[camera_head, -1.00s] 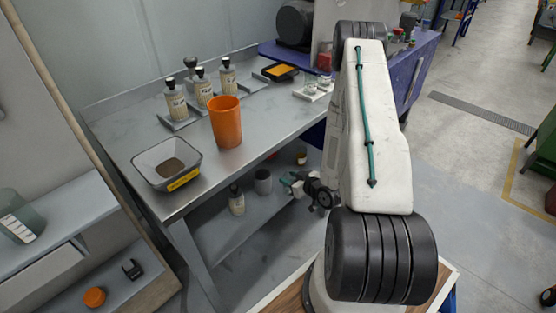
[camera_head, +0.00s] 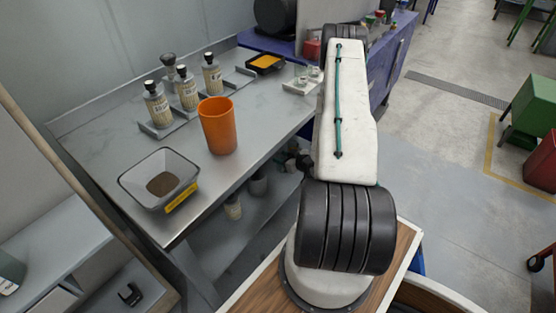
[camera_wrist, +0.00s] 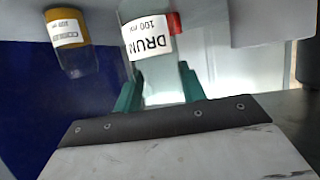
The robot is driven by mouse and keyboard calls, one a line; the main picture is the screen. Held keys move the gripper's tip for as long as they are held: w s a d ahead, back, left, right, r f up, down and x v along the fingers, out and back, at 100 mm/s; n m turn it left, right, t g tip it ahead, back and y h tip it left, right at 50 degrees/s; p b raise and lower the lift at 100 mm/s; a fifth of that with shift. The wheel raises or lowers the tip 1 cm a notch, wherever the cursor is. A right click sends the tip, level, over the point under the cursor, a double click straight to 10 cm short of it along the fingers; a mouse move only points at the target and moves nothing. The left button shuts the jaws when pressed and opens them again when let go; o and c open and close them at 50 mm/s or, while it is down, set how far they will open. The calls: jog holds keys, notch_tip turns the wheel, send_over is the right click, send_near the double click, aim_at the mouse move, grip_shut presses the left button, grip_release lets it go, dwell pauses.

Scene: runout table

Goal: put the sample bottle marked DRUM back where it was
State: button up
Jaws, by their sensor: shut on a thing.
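The sample bottle marked DRUM (camera_wrist: 149,38) is clear, with a white label reading "DRUM 100 ml" and a red part at its right edge. In the wrist view it sits between the green fingers of my gripper (camera_wrist: 158,90), which is shut on it. In the head view my gripper is mostly hidden by the bench edge and my arm, so the held bottle cannot be made out there. Another small bottle with a yellow-orange part (camera_wrist: 68,30) and white label stands apart, left of the DRUM bottle; its marking is unclear.
The steel bench (camera_head: 250,128) carries an orange cup (camera_head: 218,126), a hopper-like tray with brown powder (camera_head: 158,180) and several labelled bottles. A purple-blue bench (camera_head: 385,70) adjoins behind.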

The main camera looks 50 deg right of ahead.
jog(key=shift+w+d+f, duration=0.6)
jog(key=shift+w+f, duration=0.2)
jog(key=shift+f, duration=0.2)
jog(key=shift+w+d+f, duration=0.6)
jog(key=shift+w+f, duration=0.15)
jog(key=shift+f, duration=0.2)
jog(key=shift+f, duration=0.1)
jog(key=o, duration=1)
jog(key=shift+c, duration=0.2)
jog(key=shift+s, duration=0.1)
jog(key=v, duration=1.1)
jog(key=shift+s+r, duration=0.3)
jog(key=shift+s, duration=0.05)
